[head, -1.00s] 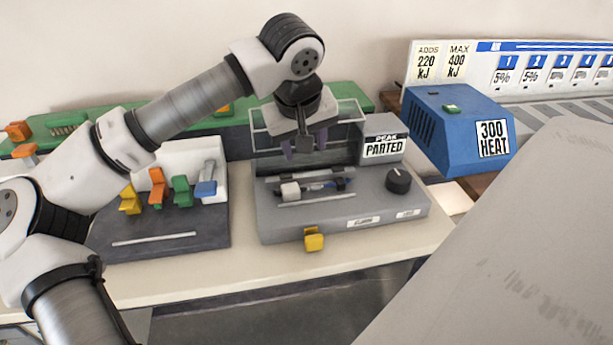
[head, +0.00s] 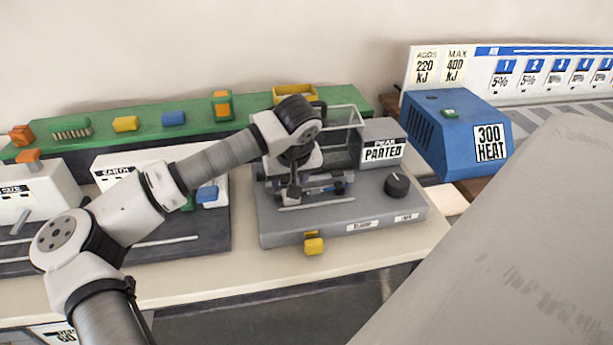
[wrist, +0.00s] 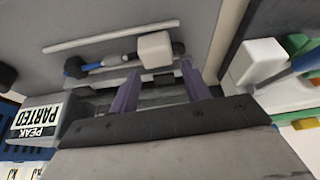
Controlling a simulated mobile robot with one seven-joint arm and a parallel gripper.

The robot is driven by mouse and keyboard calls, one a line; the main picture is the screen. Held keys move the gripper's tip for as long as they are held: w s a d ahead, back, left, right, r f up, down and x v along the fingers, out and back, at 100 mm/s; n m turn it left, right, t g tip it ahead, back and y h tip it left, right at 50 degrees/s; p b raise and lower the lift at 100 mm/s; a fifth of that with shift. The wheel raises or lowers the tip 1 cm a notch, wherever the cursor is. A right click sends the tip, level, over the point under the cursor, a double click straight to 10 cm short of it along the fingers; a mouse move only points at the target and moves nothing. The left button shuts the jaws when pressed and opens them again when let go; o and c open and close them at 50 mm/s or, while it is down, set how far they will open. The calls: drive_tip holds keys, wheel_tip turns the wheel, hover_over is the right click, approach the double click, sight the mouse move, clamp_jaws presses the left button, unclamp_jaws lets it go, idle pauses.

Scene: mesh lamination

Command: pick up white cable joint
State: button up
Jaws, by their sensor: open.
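The white cable joint (wrist: 155,50) is a small pale block at the end of a dark and blue cable piece (wrist: 97,65). It lies on the grey tester (head: 330,222) labelled PARTED, near a thin light bar. In the wrist view my gripper (wrist: 160,70) is open, with its two purple fingers apart. The white block shows just beyond the fingertips, roughly in line with the gap between them. I cannot tell whether the fingers touch it. In the head view my gripper (head: 292,172) is low over the tester and partly hides the block.
A clear-walled box (head: 343,135) stands behind the cable and a black knob (head: 397,184) sits to its right. A yellow tab (head: 314,244) is on the tester's front. A blue heater (head: 455,130) stands at right. Another dark station with coloured levers is at left.

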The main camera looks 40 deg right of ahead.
drive_tip(key=shift+x, duration=1.25)
drive_tip(key=c, duration=0.9)
drive_tip(key=shift+r, duration=0.1)
